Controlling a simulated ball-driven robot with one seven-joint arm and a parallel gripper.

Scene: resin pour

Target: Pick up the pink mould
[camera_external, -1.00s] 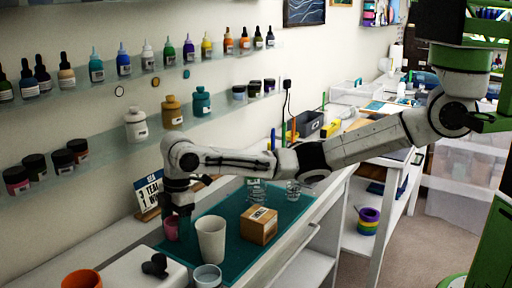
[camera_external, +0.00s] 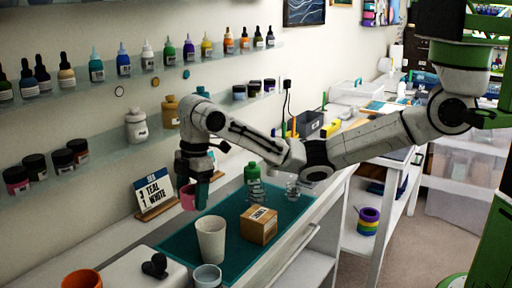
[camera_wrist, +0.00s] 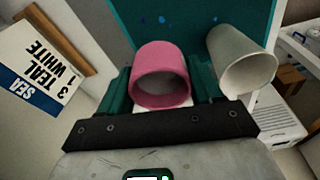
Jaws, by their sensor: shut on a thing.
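The pink mould (camera_wrist: 161,72) is a small round open cup. In the wrist view it sits between the two green fingers of my gripper (camera_wrist: 160,88), which is shut on it. In the external view the pink mould (camera_external: 187,197) shows beside my gripper fingers (camera_external: 194,192), partly hidden by them. It is held above the teal mat (camera_external: 240,206), near the mat's back-left edge.
A white cup (camera_external: 211,240) stands on the mat just in front, with a wooden box (camera_external: 259,226) right of it. A green bottle (camera_external: 253,184) and clear cups stand farther back. A sign card (camera_external: 154,194) leans at the wall; shelves with bottles hang above.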

